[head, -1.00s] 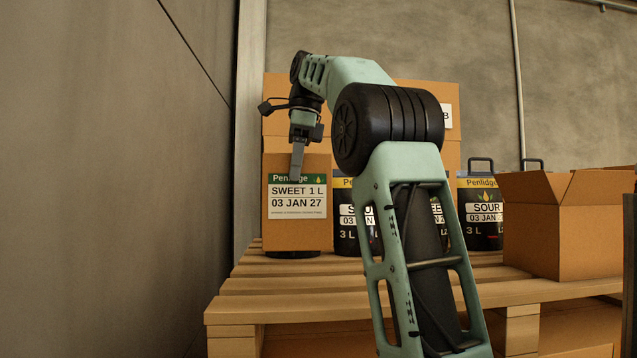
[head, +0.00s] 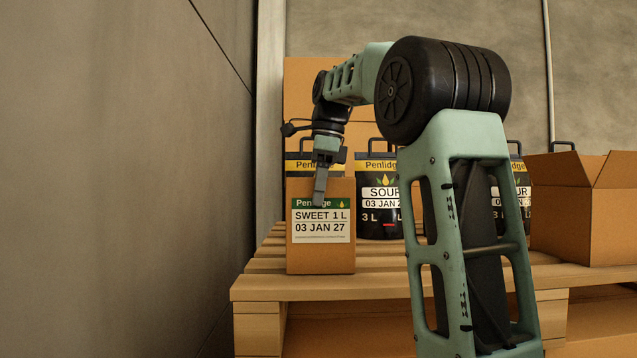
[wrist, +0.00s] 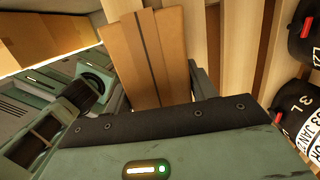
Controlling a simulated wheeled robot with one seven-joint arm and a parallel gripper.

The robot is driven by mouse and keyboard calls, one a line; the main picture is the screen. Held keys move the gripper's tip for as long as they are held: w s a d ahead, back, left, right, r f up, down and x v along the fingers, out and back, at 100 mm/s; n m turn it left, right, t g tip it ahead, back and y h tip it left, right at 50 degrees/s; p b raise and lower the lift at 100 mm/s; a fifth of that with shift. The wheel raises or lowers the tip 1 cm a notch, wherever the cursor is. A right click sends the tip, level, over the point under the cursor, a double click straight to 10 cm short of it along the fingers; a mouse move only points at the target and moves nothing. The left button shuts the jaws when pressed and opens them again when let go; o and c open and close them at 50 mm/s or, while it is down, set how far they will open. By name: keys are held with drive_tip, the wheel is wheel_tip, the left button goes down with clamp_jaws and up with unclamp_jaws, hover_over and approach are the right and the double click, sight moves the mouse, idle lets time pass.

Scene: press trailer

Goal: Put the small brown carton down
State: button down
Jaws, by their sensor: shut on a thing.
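The small brown carton (head: 321,255) stands upright in the head view, at the front left of the slatted wooden pallet (head: 390,278). Its label reads "Penlidge SWEET 1 L 03 JAN 27". My gripper (head: 319,200) comes from above and is shut on the carton, one finger lying over its front face near the top. In the wrist view the carton's taped top (wrist: 148,50) shows between the fingers. The carton's base looks at or just above the front slats; I cannot tell whether it touches.
Black "Penlidge" containers (head: 378,225) with handles stand behind the carton. A larger brown box (head: 300,100) stands at the back. An open brown box (head: 585,225) sits at the right. A grey wall (head: 130,180) runs along the left.

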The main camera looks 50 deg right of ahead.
drive_tip(key=shift+c, duration=2.4)
unclamp_jaws()
